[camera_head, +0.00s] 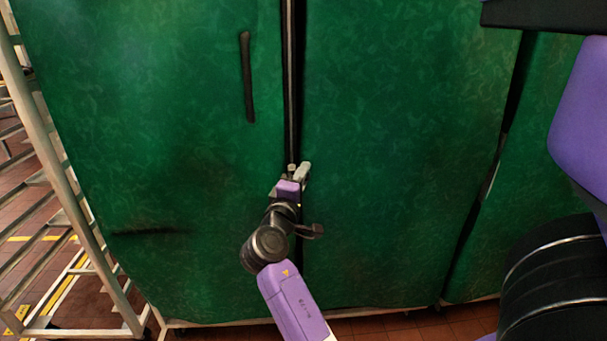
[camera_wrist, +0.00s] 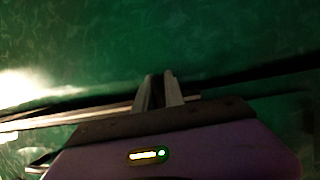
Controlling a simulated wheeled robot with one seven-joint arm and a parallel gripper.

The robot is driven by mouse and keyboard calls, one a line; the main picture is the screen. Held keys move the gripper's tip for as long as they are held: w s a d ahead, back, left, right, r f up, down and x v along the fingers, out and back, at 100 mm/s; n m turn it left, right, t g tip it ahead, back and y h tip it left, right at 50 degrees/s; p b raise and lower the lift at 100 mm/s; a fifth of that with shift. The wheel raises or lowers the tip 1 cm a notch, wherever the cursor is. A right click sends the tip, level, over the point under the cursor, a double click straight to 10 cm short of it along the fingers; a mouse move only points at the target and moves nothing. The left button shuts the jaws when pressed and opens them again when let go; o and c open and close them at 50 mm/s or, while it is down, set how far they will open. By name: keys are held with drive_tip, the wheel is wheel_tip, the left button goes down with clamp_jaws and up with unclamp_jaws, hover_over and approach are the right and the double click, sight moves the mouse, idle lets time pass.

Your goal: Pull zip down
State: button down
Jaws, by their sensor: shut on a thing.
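A large green cover (camera_head: 400,120) fills most of the head view, with a dark vertical zip (camera_head: 291,90) running down it from the top edge. My gripper (camera_head: 297,170) is at the zip line, around the middle of the cover's height. In the wrist view the zip (camera_wrist: 245,82) crosses sideways as a dark strip, and my gripper (camera_wrist: 160,90) reaches to it with its fingers close together. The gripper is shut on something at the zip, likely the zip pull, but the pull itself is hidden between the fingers. Below the gripper, my arm hides part of the zip line.
A metal rack (camera_head: 75,205) stands at the left on a red tiled floor with yellow markings. A dark strip (camera_head: 247,78) lies on the cover left of the zip. Another dark seam (camera_head: 487,185) runs down the cover at the right. Floor shows below the cover's bottom edge.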

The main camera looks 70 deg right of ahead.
drive_tip(key=c, duration=1.6)
unclamp_jaws()
drive_tip(key=shift+o, duration=0.2)
drive_tip(key=shift+a, duration=0.1)
drive_tip(key=a+f, duration=0.1)
drive_tip(key=a, duration=0.6)
drive_tip(key=shift+a, duration=0.35)
drive_tip(key=shift+w, duration=0.15)
